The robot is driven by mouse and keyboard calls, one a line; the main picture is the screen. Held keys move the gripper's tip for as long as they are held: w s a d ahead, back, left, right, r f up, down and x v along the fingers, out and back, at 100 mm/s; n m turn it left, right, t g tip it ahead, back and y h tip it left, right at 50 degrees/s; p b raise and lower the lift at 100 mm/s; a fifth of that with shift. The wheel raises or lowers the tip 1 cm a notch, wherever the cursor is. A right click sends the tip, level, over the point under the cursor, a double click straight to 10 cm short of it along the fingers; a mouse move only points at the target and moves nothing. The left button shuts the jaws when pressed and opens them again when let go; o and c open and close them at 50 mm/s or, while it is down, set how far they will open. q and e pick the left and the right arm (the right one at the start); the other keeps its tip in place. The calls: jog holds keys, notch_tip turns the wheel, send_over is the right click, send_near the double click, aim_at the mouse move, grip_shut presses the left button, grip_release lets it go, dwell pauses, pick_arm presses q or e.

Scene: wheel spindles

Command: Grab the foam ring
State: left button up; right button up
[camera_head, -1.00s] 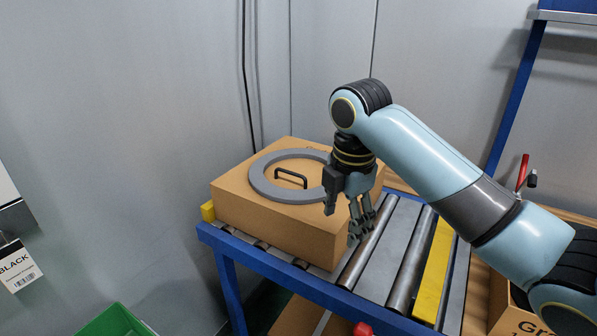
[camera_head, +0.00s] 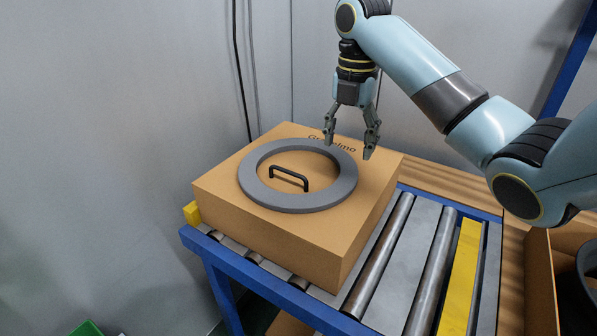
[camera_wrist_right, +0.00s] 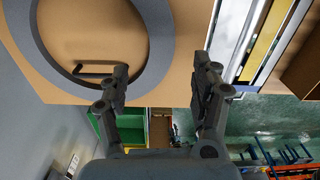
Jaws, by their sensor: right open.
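The grey foam ring (camera_head: 330,194) lies flat on top of a cardboard box (camera_head: 270,235), around a black handle (camera_head: 289,178). My right gripper (camera_head: 350,148) is open and empty, with its fingers pointing down near the ring's back right side in the head view. It looks to be above the box top and apart from the ring. In the right wrist view the ring (camera_wrist_right: 160,45) shows at the upper left, and the open fingers of the gripper (camera_wrist_right: 160,88) are below and right of it. My left gripper is in neither view.
The box sits on a roller conveyor (camera_head: 380,255) with a blue frame and a yellow strip (camera_head: 460,275). An open carton (camera_head: 540,285) holding a dark round thing stands at the right. A grey wall (camera_head: 100,130) rises behind and left.

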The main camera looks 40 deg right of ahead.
aim_at(346, 181)
notch_tip(346, 181, down, 3)
jog(key=shift+f+b, duration=0.2)
jog(key=shift+b, duration=1)
jog(key=shift+f+b, duration=0.3)
jog(key=shift+f, duration=0.05)
jog(key=shift+d+f, duration=0.1)
jog(key=shift+f, duration=0.25)
notch_tip(346, 181, down, 3)
jog(key=shift+s+f, duration=0.15)
jog(key=shift+f, duration=0.5)
jog(key=shift+c, duration=1.2)
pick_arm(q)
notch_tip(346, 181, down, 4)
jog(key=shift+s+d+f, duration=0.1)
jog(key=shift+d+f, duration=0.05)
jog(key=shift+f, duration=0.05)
pick_arm(e)
jog(key=c, duration=0.8)
jog(key=shift+r, duration=0.1)
jog(key=shift+c, duration=0.2)
